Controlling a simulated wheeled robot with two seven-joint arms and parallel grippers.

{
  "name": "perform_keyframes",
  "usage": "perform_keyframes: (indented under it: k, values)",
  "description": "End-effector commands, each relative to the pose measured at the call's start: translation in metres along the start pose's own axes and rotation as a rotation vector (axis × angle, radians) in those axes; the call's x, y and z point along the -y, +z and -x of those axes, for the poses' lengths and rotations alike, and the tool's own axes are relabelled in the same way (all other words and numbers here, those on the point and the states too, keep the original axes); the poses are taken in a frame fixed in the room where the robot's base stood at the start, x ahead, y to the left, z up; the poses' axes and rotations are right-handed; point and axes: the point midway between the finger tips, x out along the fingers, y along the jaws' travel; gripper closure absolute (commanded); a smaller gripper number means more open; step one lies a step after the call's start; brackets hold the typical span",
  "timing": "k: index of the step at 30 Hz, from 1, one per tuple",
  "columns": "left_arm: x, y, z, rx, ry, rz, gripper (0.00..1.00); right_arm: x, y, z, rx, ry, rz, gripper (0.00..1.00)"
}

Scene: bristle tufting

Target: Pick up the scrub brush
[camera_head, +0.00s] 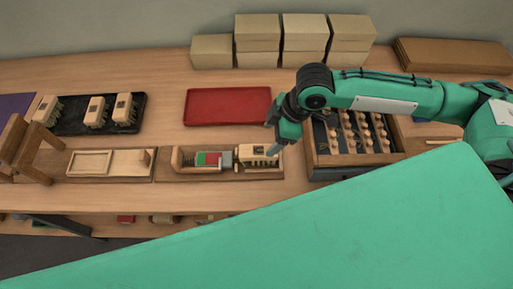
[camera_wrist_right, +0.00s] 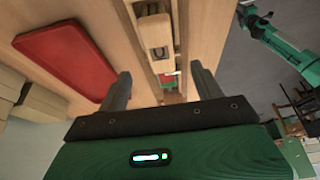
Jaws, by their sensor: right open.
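The scrub brush (camera_head: 258,155) is a pale wooden block with light bristles. It sits at the right end of a wooden fixture on the bench. My right gripper (camera_head: 274,138) is open and empty, just above and beside the brush. In the right wrist view the brush block (camera_wrist_right: 155,35) shows between the lines of the two open fingers (camera_wrist_right: 160,72), apart from them. A green arm (camera_wrist_right: 283,48), likely my left, shows in that view. Its jaws cannot be made out, and no left gripper shows in the head view.
A red tray (camera_head: 227,106) lies behind the fixture (camera_head: 170,176). A drawer of pegs (camera_head: 325,160) stands to the right. A red and green card (camera_head: 207,158) sits left of the brush. Several similar brushes lie on a black tray (camera_head: 72,119). Boxes (camera_head: 258,32) stand at the back.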

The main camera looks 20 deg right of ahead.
Motion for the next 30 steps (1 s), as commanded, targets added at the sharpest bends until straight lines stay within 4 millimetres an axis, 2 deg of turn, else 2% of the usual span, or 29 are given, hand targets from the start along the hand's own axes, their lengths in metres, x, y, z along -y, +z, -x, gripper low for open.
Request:
perform_keyframes:
  k: [3, 7, 11, 14, 19, 24, 30]
  values:
    - [-0.004, 0.020, 0.003, 0.026, 0.004, 0.000, 0.75, 0.001, -0.001, -0.026, 0.000, -0.005, -0.001, 0.33]
    - [-0.005, 0.030, 0.005, 0.040, 0.006, 0.000, 0.75, 0.001, -0.001, -0.048, 0.000, -0.003, 0.000, 0.33]
    - [-0.004, 0.025, 0.005, 0.034, 0.005, 0.000, 0.75, 0.000, -0.001, -0.059, -0.001, -0.001, 0.001, 0.33]
    - [-0.002, 0.014, 0.005, 0.019, 0.003, 0.000, 0.75, 0.000, 0.000, -0.064, 0.000, -0.001, 0.000, 0.33]
    - [-0.001, -0.002, 0.013, -0.001, 0.001, 0.000, 0.75, -0.001, 0.001, -0.087, 0.001, -0.003, -0.001, 0.33]
    - [-0.001, 0.002, 0.015, 0.004, 0.001, 0.000, 0.75, -0.001, 0.001, -0.109, 0.000, -0.002, 0.000, 0.33]
    - [-0.002, 0.010, 0.015, 0.015, 0.003, 0.001, 0.75, -0.002, 0.001, -0.113, -0.001, 0.000, 0.001, 0.33]
